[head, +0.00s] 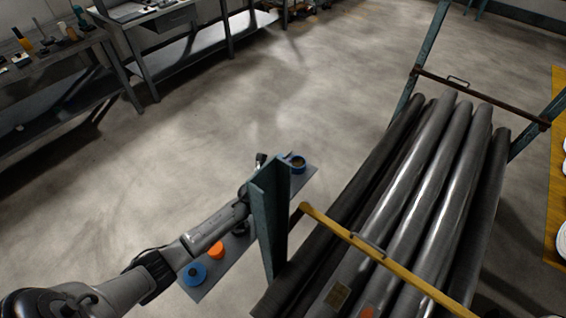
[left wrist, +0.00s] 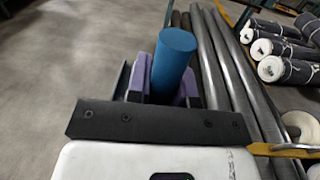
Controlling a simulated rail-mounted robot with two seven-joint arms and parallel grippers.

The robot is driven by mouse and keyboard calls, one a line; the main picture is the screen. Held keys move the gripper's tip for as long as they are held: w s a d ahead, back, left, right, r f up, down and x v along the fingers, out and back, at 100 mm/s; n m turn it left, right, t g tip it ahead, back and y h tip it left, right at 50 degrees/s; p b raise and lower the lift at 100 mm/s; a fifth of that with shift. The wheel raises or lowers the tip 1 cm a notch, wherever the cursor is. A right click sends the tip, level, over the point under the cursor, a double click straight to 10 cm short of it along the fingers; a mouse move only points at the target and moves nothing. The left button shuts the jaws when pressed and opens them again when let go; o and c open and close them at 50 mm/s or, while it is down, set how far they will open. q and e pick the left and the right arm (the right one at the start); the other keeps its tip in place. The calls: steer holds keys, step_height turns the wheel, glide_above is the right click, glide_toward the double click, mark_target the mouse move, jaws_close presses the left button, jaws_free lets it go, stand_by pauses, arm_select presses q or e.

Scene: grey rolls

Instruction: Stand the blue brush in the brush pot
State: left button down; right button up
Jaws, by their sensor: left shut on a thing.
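In the left wrist view my left gripper (left wrist: 165,82) is shut on a blue cylinder (left wrist: 177,50), which looks like the blue brush's handle, between its purple pads. The rest of the brush is hidden. In the head view the gripper (head: 261,162) is mostly hidden behind a teal post, above a grey board. A blue round container with a dark, tan-flecked opening (head: 298,163) stands at the board's far end, just right of the post; it may be the brush pot. My right gripper is in neither view.
The grey board (head: 234,259) also holds an orange piece (head: 216,250) and a blue round piece (head: 194,272). The teal post (head: 270,222) and a rack of long grey rolls (head: 415,190) stand close on the right. Workbenches (head: 178,40) stand at the back left; open floor lies between.

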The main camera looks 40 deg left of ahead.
arm_select(q)
steer(key=shift+f+b, duration=0.45)
steer(key=shift+f, duration=0.1)
steer(key=c, duration=0.9)
jaws_free()
steer(key=shift+s, duration=0.45)
steer(key=s, duration=0.8)
steer(key=s+d, duration=0.1)
steer(key=s, duration=0.3)
steer(key=shift+s+p, duration=0.35)
steer(key=shift+s, duration=0.05)
steer(key=shift+r, duration=0.1)
